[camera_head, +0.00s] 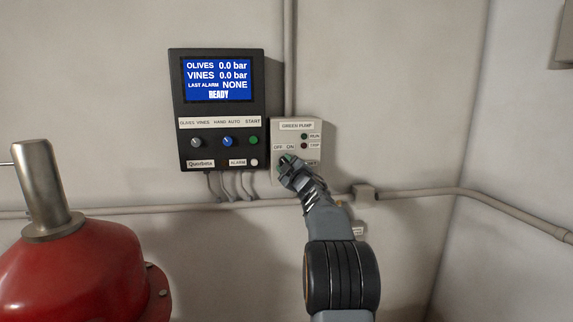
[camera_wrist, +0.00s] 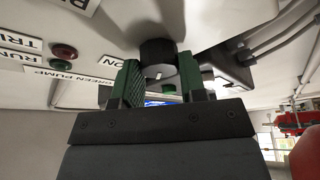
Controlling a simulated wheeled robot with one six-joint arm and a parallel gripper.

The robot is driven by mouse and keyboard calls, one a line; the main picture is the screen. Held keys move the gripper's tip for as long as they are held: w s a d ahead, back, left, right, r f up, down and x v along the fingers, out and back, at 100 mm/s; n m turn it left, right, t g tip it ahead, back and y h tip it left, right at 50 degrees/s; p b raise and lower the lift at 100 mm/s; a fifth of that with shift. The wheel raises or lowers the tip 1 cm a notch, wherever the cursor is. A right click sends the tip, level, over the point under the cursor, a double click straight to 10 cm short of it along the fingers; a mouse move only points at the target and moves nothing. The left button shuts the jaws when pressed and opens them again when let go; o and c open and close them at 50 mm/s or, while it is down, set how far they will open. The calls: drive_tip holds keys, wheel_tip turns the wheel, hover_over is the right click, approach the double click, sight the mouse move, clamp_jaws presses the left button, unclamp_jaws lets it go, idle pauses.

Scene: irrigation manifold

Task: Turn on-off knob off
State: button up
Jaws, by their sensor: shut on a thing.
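The black on-off knob (camera_wrist: 158,54) is between the two green fingers of my gripper (camera_wrist: 160,78) in the wrist view. My gripper is shut on it, and a small white mark shows on the knob. In the head view my gripper (camera_head: 288,159) reaches the light grey GREEN PUMP box (camera_head: 308,126) just below its OFF and ON labels and hides the knob. Which label the knob points to cannot be told.
A dark control panel (camera_head: 177,101) stands close left of the pump box; its screen (camera_head: 217,80) reads READY and 0.0 bar. RUN (camera_head: 304,136) and TRIP (camera_head: 304,146) lamps look dark. Pipes (camera_head: 420,192) run along the wall. A red vessel (camera_head: 85,275) stands at lower left.

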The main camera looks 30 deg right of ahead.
idle(0.4)
drive_tip(key=o, duration=0.9)
drive_tip(key=b+v, duration=0.4)
drive_tip(key=v, duration=1)
